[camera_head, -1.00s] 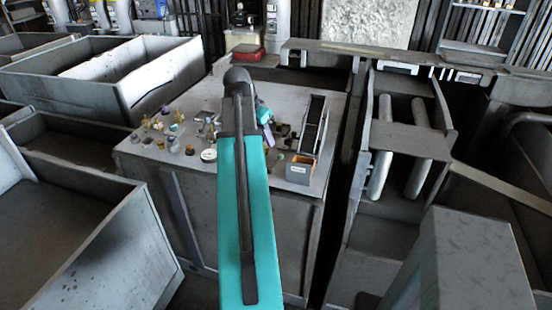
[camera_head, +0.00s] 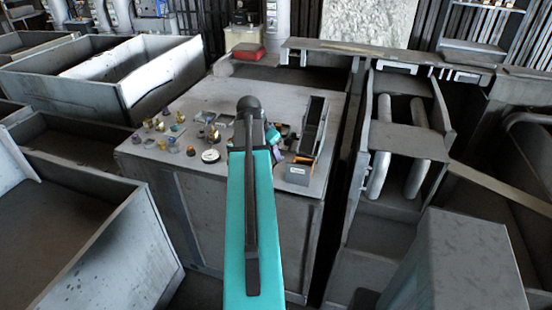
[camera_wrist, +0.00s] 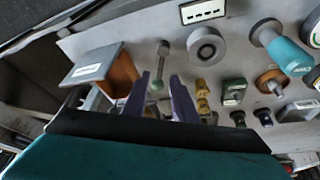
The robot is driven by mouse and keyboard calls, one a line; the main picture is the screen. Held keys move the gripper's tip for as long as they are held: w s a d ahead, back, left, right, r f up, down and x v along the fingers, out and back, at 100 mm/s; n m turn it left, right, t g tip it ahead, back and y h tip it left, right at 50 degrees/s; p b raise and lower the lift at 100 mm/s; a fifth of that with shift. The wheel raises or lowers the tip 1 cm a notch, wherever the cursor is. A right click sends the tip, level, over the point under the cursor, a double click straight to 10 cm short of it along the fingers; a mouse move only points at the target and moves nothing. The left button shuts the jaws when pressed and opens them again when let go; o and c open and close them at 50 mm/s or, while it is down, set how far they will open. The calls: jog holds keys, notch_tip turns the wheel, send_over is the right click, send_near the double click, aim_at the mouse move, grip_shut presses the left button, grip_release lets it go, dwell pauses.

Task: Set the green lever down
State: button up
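The green lever (camera_wrist: 157,84) shows in the wrist view as a thin grey rod with a green ball end and a grey mount at its far end. My gripper (camera_wrist: 160,80) has its two dark fingers apart, one on each side of the green ball. I cannot tell whether either finger touches it. In the head view my arm hides the lever and most of the gripper, over the right part of the grey bench top (camera_head: 205,97).
A box with a white label (camera_wrist: 92,68) stands left of the fingers; it also shows in the head view (camera_head: 298,172). A round grey knob (camera_wrist: 207,46), stacked brass parts (camera_wrist: 202,96) and a teal cylinder (camera_wrist: 287,53) are to the right. Several small fittings (camera_head: 175,130) lie left of my arm.

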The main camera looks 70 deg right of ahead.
jog(key=shift+p+x, duration=0.4)
jog(key=shift+x, duration=1.5)
grip_shut()
jog(key=shift+r, duration=0.1)
